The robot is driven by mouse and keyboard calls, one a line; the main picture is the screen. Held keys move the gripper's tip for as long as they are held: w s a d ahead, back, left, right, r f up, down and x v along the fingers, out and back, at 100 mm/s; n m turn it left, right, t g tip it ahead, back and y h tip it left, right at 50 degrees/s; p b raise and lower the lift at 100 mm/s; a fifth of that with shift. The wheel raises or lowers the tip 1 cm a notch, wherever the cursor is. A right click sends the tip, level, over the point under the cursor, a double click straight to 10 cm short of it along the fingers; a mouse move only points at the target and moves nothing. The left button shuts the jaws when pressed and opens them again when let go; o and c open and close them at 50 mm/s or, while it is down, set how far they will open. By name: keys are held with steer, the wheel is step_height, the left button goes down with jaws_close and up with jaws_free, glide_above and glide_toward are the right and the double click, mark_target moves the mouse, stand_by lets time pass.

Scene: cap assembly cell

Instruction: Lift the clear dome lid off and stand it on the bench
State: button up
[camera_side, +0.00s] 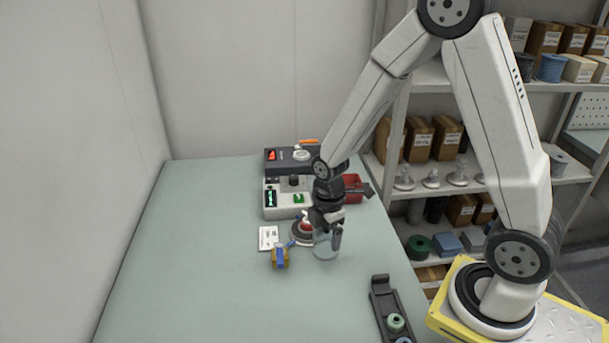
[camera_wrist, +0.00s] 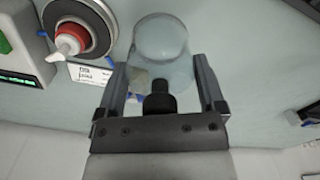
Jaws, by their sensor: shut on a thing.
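The clear dome lid (camera_side: 325,248) is at my gripper's fingers, low over the bench (camera_side: 200,270), just right of a round station. It also shows in the wrist view (camera_wrist: 160,38) as a see-through rounded shape at the fingertips. My gripper (camera_side: 327,234) points down and is shut on the lid; in the wrist view its two fingers (camera_wrist: 160,62) stand on either side of it. The round station (camera_wrist: 108,30) is uncovered, with a red part (camera_wrist: 70,32) and a pale tip on it. I cannot tell whether the lid touches the bench.
Devices (camera_side: 286,200) and a red bin (camera_side: 353,186) stand behind. A dark rack (camera_side: 383,299) is at front right. The bench's left and front are clear.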

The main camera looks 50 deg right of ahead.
steer(key=shift+f, duration=0.2)
steer(key=shift+f, duration=0.3)
steer(key=shift+f, duration=0.2)
stand_by(0.5)
steer(key=shift+f, duration=0.55)
steer(key=shift+f, duration=0.7)
stand_by(1.1)
steer(key=o, duration=1.1)
steer(key=shift+r, duration=0.1)
steer(key=shift+r, duration=3.4)
